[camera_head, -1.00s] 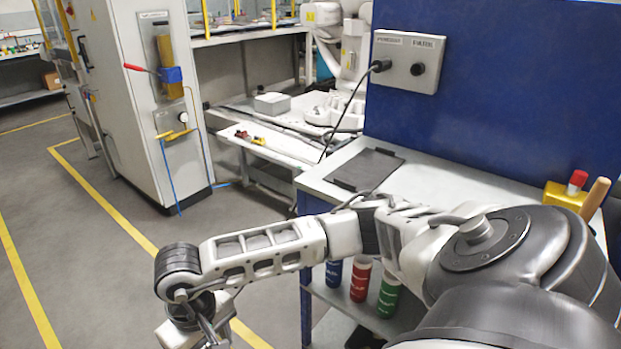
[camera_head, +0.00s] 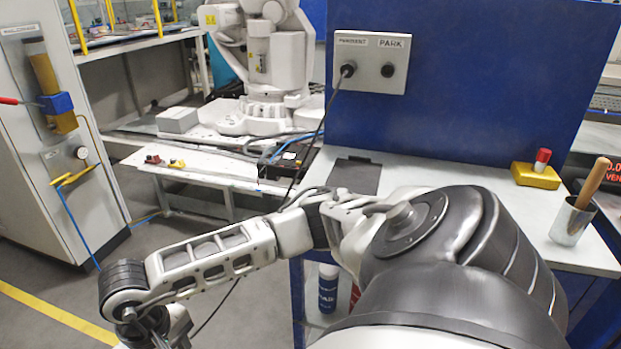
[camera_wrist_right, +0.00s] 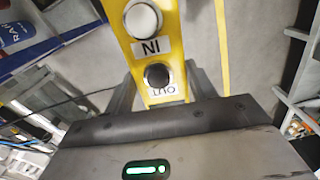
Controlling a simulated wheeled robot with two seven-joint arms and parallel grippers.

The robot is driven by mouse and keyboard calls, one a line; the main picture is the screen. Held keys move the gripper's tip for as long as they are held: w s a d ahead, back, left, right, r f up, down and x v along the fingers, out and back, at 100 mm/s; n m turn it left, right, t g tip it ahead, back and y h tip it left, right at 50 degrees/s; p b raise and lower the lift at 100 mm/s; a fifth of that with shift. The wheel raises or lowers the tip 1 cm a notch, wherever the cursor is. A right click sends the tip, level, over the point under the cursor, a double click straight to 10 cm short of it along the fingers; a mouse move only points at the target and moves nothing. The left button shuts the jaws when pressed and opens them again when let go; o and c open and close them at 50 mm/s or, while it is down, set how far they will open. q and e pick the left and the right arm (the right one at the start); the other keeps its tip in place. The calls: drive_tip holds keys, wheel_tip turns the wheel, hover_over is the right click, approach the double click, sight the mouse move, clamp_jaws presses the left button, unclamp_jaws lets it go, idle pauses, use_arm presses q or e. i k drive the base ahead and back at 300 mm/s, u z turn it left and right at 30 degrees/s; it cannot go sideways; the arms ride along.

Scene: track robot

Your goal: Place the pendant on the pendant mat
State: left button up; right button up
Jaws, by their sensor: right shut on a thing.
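The pendant (camera_wrist_right: 156,45) is a yellow bar with a white button marked IN and a black one marked OUT. In the right wrist view my right gripper (camera_wrist_right: 163,92) is shut on it, with one dark finger on each side. In the head view my right arm reaches across to the lower left, and its gripper end is cut off at the bottom edge. The pendant mat (camera_head: 356,176) is a dark flat sheet on the pale worktop, bare where visible, its near part hidden by my arm. My left gripper is not in view.
A black cable hangs from the panel (camera_head: 370,62) marked PENDANT and PARK, passing behind my arm. A yellow block (camera_head: 535,176) with a red knob and a metal cup (camera_head: 572,221) stand right on the worktop (camera_head: 430,178). A blue can (camera_head: 328,288) stands on the lower shelf.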

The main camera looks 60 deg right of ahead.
sight(352, 181)
drive_tip(key=z, duration=1.65)
